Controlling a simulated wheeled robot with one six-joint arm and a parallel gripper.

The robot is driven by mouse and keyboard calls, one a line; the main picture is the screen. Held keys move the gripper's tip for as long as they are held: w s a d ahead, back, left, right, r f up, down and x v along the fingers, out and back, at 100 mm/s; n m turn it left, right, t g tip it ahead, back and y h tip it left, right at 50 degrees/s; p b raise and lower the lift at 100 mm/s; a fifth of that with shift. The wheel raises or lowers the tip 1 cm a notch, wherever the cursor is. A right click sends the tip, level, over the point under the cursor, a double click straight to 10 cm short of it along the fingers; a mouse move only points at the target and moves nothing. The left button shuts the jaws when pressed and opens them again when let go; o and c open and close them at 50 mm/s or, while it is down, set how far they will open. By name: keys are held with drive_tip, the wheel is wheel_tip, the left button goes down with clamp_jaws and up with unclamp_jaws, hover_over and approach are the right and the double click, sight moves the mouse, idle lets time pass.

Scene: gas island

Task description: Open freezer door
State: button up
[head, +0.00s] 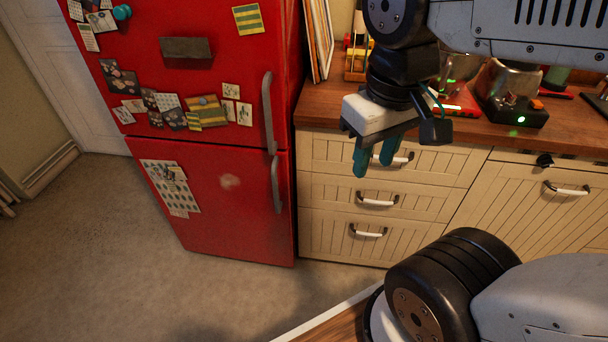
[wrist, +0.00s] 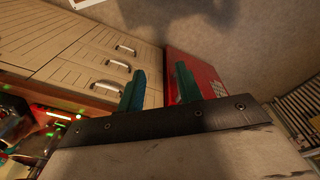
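The red fridge-freezer (head: 222,150) stands at the left of the counter with both doors closed. Its upper door (head: 225,60) has a long grey vertical handle (head: 268,112) at its right edge. Its lower door (head: 228,212) has a shorter grey handle (head: 276,184) just below. Which door is the freezer's is not marked. My gripper (head: 374,160) is in front of the drawers, right of both handles and apart from them. Its teal fingers are spread and empty. In the wrist view, part of the red fridge (wrist: 207,82) shows behind the right finger.
Cream drawers (head: 385,200) with white handles stand right of the fridge, under a wooden counter (head: 325,100) holding several items. Open floor (head: 90,250) lies in front and left of the fridge. A white door (head: 50,90) is at far left.

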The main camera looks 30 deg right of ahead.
drive_tip(key=w+d+f+n+g+h, duration=0.2)
drive_tip(key=w+d+h, duration=0.1)
drive_tip(key=w, duration=0.1)
drive_tip(key=n+t+h, duration=0.7)
drive_tip(key=n+h, duration=0.6)
drive_tip(key=n, duration=0.4)
hover_over(274, 185)
drive_tip(key=s+d, duration=0.1)
drive_tip(key=s, duration=0.5)
wheel_tip(274, 185, down, 24)
drive_tip(key=w+a+f+n+t+y, duration=0.1)
drive_tip(key=a+f+n+t+y, duration=0.2)
drive_tip(key=f, duration=0.4)
drive_tip(key=w+a+f+n+t, duration=0.1)
drive_tip(key=a+f+n+t, duration=0.25)
drive_tip(key=f, duration=0.25)
drive_tip(key=shift+n+g, duration=0.25)
drive_tip(key=shift+n, duration=0.1)
drive_tip(key=x, duration=0.7)
drive_tip(key=shift+d+f, duration=0.1)
drive_tip(key=shift+d, duration=0.35)
drive_tip(key=shift+c, duration=0.3)
